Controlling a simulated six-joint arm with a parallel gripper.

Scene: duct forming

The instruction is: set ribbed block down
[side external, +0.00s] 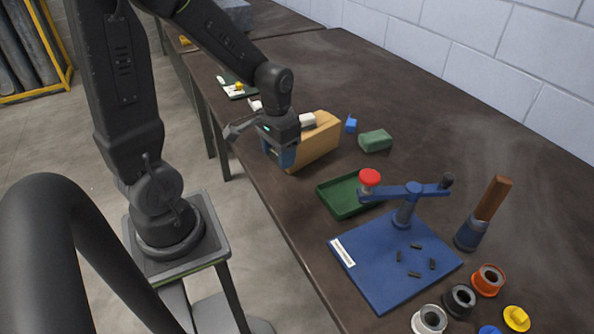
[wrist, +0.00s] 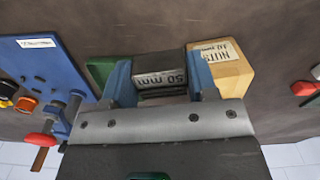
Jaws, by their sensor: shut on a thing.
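The ribbed block (wrist: 161,78) is dark with a grey label band reading "50 mm". In the wrist view it sits between the two blue fingers of my gripper (wrist: 159,66), which is shut on it. In the side view my gripper (side external: 283,152) is at the near edge of the table, beside a tan wooden box (side external: 320,140). There I cannot make out the block, and cannot tell whether it touches the table. The wooden box (wrist: 227,72), labelled "NUTS", is just right of the block in the wrist view.
A green tray (side external: 334,206) and a blue board (side external: 374,285) with a lever fixture stand nearer the camera. A green block (side external: 375,140) and a small blue piece (side external: 351,125) lie beyond the box. Several spools (side external: 488,279) are at lower right. The table's far right is clear.

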